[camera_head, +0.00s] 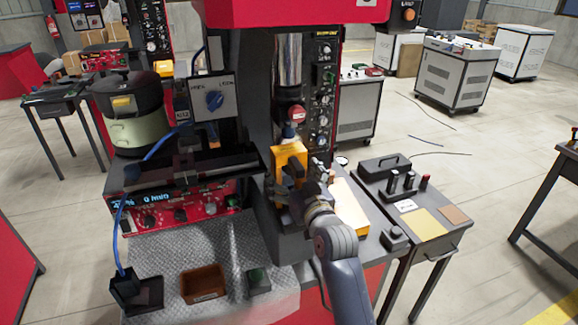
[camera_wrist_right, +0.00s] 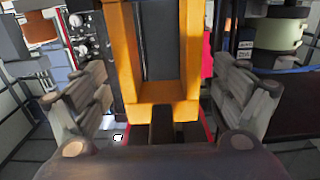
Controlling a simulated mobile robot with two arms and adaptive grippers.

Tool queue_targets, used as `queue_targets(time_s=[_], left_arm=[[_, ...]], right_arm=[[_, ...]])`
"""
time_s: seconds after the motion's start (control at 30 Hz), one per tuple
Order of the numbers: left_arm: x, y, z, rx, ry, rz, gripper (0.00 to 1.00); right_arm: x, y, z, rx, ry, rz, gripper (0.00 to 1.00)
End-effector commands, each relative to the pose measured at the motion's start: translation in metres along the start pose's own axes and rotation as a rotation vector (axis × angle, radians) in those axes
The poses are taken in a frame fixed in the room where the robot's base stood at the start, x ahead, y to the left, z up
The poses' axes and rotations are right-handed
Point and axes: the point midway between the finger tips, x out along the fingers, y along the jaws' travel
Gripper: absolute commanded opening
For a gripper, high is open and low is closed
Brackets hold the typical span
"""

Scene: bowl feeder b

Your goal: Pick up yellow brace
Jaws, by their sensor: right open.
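The yellow brace (camera_head: 291,160) stands upright in the machine below its vertical silver cylinder in the head view. In the right wrist view the yellow brace (camera_wrist_right: 162,114) fills the middle as a U-shaped frame with a dark gap inside. My right gripper (camera_head: 288,192) is at the lower part of the brace, with its arm coming from the lower right. In the right wrist view its two fingers (camera_wrist_right: 163,100) are apart, one on each side of the brace, with gaps showing between fingers and brace. The left gripper does not show.
A round bowl feeder (camera_head: 138,125) and a red control panel (camera_head: 180,212) stand left of the brace. A brown tray (camera_head: 203,284) lies on the metal plate in front. A side table (camera_head: 448,243) with a black handled block (camera_head: 384,165) stands right. The machine closely surrounds the brace.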

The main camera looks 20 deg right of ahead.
Motion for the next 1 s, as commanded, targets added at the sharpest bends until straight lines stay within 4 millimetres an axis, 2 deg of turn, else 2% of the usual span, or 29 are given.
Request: queue_targets(time_s=[0.03,0.2,0.5,0.77,0.8,1.0], left_arm=[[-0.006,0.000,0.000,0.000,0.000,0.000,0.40],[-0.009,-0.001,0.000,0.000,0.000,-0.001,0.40],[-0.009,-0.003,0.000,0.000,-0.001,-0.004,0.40],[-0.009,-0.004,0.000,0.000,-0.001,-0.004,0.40],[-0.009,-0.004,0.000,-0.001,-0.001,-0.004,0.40],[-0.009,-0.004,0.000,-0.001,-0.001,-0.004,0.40]], right_arm=[[0.007,0.000,-0.003,0.000,-0.001,0.000,0.90],[0.021,0.000,-0.001,-0.001,0.000,0.001,0.90],[0.023,0.000,0.000,-0.001,0.000,0.001,0.90],[0.023,0.000,0.001,-0.001,-0.001,0.001,0.31],[0.023,0.000,0.001,-0.001,-0.001,0.001,0.27],[0.023,0.000,-0.002,-0.001,0.004,0.001,0.27]])
